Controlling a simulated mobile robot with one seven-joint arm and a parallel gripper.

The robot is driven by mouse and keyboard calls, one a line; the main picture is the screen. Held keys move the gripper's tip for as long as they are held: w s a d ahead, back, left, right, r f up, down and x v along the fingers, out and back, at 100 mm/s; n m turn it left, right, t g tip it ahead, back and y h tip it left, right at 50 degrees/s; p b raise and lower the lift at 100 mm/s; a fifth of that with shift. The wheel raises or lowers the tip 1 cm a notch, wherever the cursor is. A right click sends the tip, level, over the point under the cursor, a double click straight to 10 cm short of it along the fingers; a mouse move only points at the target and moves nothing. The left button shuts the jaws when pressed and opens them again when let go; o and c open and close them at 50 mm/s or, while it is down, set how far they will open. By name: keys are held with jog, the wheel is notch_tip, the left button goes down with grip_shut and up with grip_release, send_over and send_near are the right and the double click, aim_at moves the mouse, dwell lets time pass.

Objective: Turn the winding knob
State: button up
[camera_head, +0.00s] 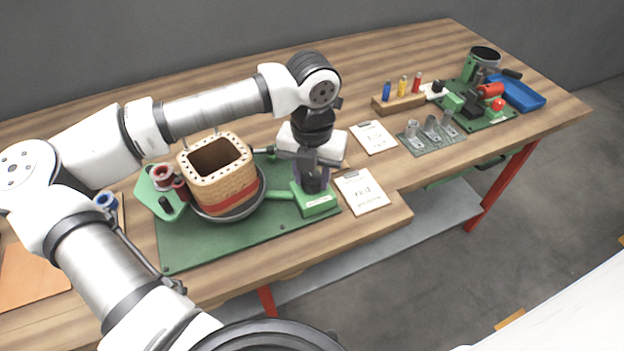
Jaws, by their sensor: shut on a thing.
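The winding fixture is a green base plate (215,247) on the wooden bench. It carries a tan coil (224,186) with a rectangular opening and a red band, seated in a dark round dish (228,213). At its right end a green block (318,205) with a small label stands under my gripper (313,180). My gripper points down and is shut on the winding knob above this block. The knob is mostly hidden by the fingers, so its turn angle cannot be read.
A green bracket with a red spool (164,174) stands left of the coil. Two paper cards (361,191) lie close to the right of my gripper. Farther right are a wooden rack (398,104), a tray of metal parts and a blue tray (524,95).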

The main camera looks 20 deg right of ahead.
aim_at(312, 177)
jog(key=m+b, duration=0.1)
jog(key=b, duration=0.1)
jog(key=shift+f+m+b, duration=0.2)
jog(key=shift+m+b, duration=0.1)
jog(key=shift+m, duration=0.1)
jog(key=shift+r+m, duration=0.2)
jog(key=shift+m, duration=0.1)
jog(key=o, duration=1)
notch_tip(312, 177, up, 14)
jog(key=b, duration=0.1)
jog(key=shift+f, duration=0.1)
